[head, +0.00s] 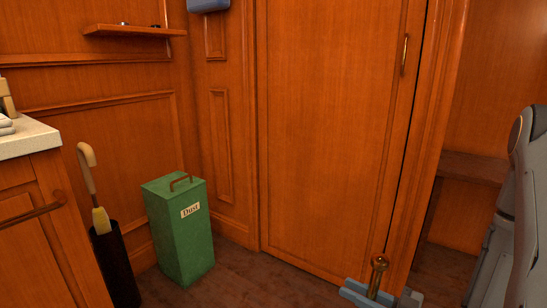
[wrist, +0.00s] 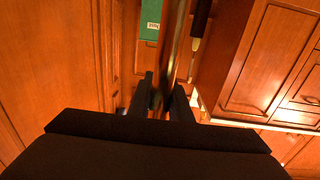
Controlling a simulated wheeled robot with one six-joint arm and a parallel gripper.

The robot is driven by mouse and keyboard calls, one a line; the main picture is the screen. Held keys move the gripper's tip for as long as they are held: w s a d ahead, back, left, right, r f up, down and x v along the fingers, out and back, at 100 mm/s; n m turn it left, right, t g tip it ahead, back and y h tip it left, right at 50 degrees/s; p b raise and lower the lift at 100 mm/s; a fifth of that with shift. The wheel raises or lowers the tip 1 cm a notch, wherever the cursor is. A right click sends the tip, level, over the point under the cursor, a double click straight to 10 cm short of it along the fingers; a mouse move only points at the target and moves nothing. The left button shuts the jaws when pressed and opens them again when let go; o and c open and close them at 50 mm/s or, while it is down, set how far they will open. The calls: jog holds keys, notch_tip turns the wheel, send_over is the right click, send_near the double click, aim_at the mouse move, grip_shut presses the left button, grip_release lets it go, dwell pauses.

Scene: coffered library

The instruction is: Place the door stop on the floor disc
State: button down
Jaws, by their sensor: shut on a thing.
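In the wrist view the door stop (wrist: 173,50) is a long brass shaft between the dark fingers of my gripper (wrist: 165,90). I cannot make out the floor disc in either view.
A closed wooden door (head: 330,130) stands behind the gripper. A green dust bin (head: 180,235) and a dark umbrella stand (head: 117,265) with an umbrella (head: 88,170) are at the left, beside a cabinet (head: 45,230). Bare brown floor (head: 255,280) lies between bin and gripper.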

notch_tip(320, 180, up, 26)
jog(key=m+t+h+p, duration=0.5)
jog(key=p, duration=2.8)
jog(key=w+m+h, duration=0.1)
jog(key=h, duration=0.2)
jog(key=w+m+t+h, duration=0.1)
jog(key=w+m+h, duration=0.1)
jog(key=h, duration=0.1)
jog(key=w+m+t+h, duration=0.1)
jog(key=m+h, duration=0.1)
jog(key=h, duration=0.1)
jog(key=shift+w+a, duration=0.25)
jog(key=shift+s, duration=0.1)
